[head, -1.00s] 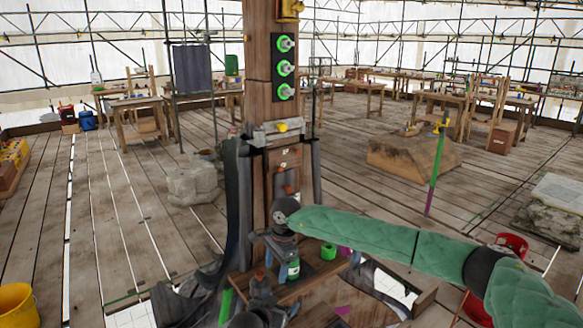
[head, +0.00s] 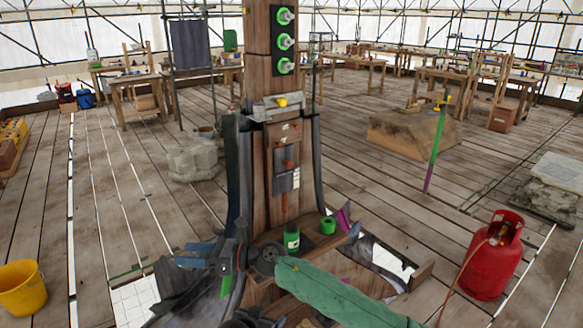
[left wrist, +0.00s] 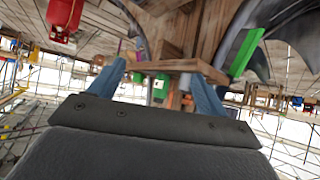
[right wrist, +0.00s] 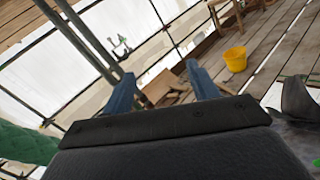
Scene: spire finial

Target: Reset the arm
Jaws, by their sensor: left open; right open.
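My right arm in its green sleeve crosses the lower middle of the head view. Its gripper (head: 190,254) points left in front of the wooden post, with blue fingers apart. In the right wrist view the right gripper (right wrist: 160,74) is open, with nothing between its fingers. In the left wrist view the left gripper (left wrist: 155,74) is open. The wooden shelf (left wrist: 178,65) shows upside down beyond its fingers, apparently ungripped. In the head view I cannot make out the left fingers clearly.
The wooden post (head: 287,190) carries green-ringed fittings (head: 285,42). A green bottle (head: 292,240) and green cup (head: 328,225) stand at its foot. A red gas cylinder (head: 492,258) stands right, a yellow bucket (head: 21,288) left.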

